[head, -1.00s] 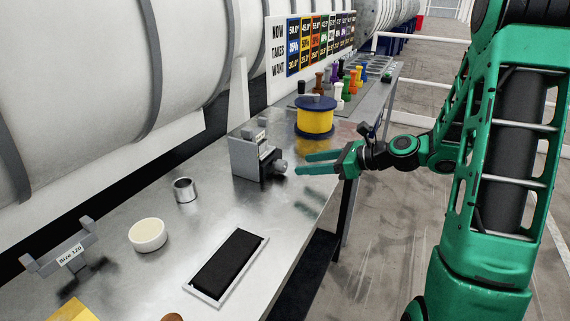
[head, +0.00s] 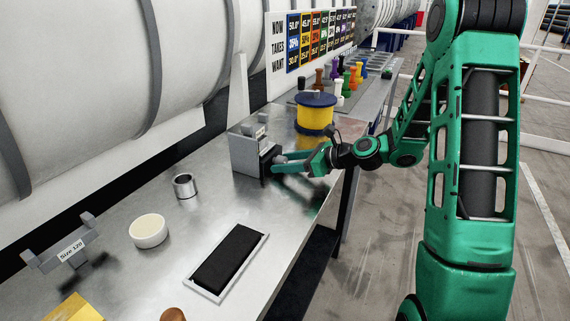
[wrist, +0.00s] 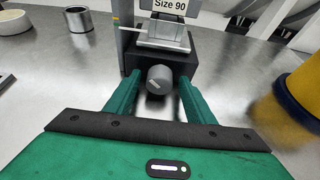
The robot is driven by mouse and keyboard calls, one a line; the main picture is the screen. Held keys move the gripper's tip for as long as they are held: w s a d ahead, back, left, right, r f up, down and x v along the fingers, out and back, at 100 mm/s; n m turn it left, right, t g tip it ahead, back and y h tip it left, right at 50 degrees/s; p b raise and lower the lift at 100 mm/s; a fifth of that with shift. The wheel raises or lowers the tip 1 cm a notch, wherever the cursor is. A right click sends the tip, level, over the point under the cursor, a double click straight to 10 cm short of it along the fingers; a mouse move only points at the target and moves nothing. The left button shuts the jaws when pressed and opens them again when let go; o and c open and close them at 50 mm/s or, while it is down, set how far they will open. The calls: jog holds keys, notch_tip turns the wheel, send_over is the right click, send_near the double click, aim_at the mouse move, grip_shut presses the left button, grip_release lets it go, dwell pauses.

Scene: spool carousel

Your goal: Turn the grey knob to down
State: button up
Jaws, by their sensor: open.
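The grey knob (wrist: 160,79) sticks out of the dark front of a small grey box (head: 244,152) on the metal bench. In the wrist view it stands between my two green fingers, with a gap on each side; its pointer mark is too small to read surely. In the head view the knob (head: 279,159) is partly hidden by my fingers. My gripper (wrist: 155,88) is open, with its fingertips on either side of the knob. It also shows in the head view (head: 280,161), reaching in from the right.
A yellow spool with blue flanges (head: 315,114) stands close behind my gripper. A metal cup (head: 185,186), a white bowl (head: 149,231) and a black pad in a white frame (head: 226,262) lie nearer. Several coloured pegs (head: 350,78) stand farther back.

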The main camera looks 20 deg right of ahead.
jog(key=c, duration=1.1)
jog(key=shift+o, duration=0.2)
jog(key=shift+n+t, duration=0.4)
jog(key=shift+n, duration=0.1)
jog(key=o, duration=1.1)
jog(key=shift+c, duration=0.2)
jog(key=v, duration=1)
jog(key=shift+s+d+r, duration=0.2)
jog(key=shift+s+r, duration=0.05)
jog(key=shift+r, duration=0.05)
